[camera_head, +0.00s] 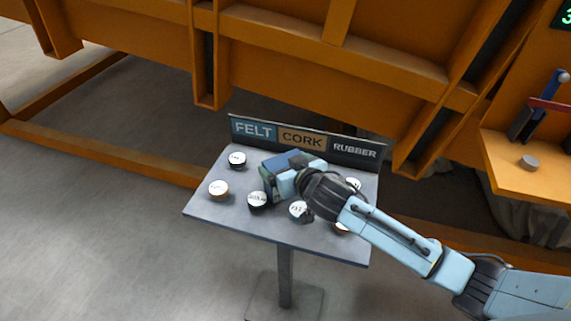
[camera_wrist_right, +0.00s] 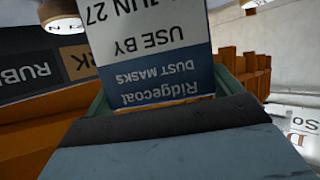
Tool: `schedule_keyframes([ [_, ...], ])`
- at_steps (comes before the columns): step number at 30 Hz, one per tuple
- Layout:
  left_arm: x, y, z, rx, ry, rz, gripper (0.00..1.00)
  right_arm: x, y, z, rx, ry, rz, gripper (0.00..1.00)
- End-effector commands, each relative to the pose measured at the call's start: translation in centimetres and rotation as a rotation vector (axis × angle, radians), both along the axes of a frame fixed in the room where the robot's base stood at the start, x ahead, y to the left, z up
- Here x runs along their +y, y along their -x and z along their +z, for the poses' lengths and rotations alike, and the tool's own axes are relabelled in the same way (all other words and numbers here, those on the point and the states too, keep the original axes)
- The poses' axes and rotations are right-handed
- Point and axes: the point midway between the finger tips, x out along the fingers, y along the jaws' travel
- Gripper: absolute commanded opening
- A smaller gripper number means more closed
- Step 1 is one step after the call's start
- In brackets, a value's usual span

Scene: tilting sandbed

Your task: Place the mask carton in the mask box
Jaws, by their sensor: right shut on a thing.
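The mask carton (camera_wrist_right: 155,65) fills the upper middle of the right wrist view. It is white and blue, and its print reads upside down: "Ridgecoat DUST MASKS" and "USE BY ... JUN 27". My right gripper (camera_head: 279,176) is shut on it, over the grey table; the carton's blue face (camera_head: 287,160) shows there in the head view. A dark green edge shows beside the carton in the wrist view; I cannot tell what it belongs to. I cannot make out a mask box in either view. My left gripper is not in view.
The small table (camera_head: 225,225) bears several round labelled pucks, one (camera_head: 218,189) near its left edge. A sign (camera_head: 304,140) reading FELT, CORK, RUBBER stands along its back edge. Orange steel framing (camera_head: 400,75) rises behind. An orange shelf (camera_head: 530,180) is at right.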

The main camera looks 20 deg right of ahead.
Motion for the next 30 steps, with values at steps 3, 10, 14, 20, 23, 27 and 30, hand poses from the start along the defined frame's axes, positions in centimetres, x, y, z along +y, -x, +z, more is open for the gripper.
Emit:
schedule_keyframes([
  [3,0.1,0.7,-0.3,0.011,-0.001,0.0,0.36,0.0,0.0,-0.4,-0.001,-0.001,0.0,0.64],
  [10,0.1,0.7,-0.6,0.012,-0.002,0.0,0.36,0.0,0.0,-1.0,-0.002,-0.001,0.0,0.64],
  [14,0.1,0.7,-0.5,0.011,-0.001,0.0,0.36,0.0,0.0,-1.0,0.0,0.0,0.0,0.99],
  [20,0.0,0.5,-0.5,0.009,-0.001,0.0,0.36,0.0,0.0,-1.0,0.0,0.0,0.0,1.0],
  [23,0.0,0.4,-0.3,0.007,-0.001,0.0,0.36,0.0,0.0,-0.6,0.0,0.001,0.0,1.0],
  [27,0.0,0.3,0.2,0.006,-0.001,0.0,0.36,-0.1,0.5,0.5,0.001,0.0,0.001,1.0],
  [30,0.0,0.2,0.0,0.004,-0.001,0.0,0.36,-0.4,2.0,0.9,0.002,-0.001,0.001,1.0],
])
